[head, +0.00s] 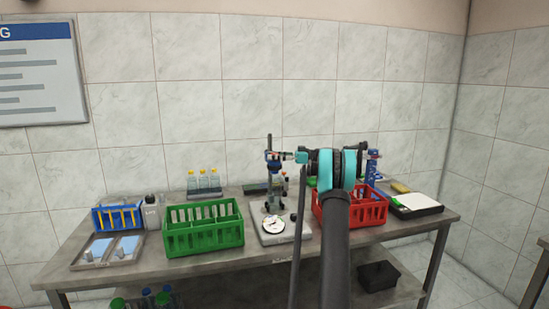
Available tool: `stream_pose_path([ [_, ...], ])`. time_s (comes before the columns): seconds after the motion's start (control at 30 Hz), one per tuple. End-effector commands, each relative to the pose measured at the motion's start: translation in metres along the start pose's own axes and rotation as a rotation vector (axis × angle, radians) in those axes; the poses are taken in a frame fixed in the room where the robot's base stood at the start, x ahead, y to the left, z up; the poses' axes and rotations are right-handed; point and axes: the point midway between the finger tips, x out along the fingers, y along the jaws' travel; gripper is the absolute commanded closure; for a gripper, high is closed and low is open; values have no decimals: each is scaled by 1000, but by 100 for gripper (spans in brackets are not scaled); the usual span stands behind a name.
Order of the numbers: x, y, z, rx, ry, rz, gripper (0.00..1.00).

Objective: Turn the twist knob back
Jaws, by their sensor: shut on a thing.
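The cap feeder (271,188), an upright dark post device with a blue part near its top, stands on the workbench in the middle of the head view. My gripper (286,156) reaches in from the right at the height of the device's upper part. Its jaws are shut at the right side of that part, on what appears to be the twist knob. The knob is small and largely hidden by the fingers, so its turn angle cannot be told. My arm covers the area to the right of the device.
A white-topped unit with a round dial (272,225) sits at the device's foot. A green crate (205,245) is to the left and a red crate (367,221) to the right, partly behind my arm. Clear bottles (204,184) stand behind. A tray (75,262) lies at the left.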

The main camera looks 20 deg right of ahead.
Motion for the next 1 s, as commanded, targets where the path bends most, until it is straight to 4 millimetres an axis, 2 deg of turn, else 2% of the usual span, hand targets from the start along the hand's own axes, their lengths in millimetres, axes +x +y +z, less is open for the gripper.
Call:
stream_pose_path([
  [0.4,0,0,0,0,0,-140,95],
  [0.87,1,0,0,0,0,-151,95],
  [0.9,1,0,0,0,0,-151,64],
  [1.0,1,0,0,0,0,-151,52],
])
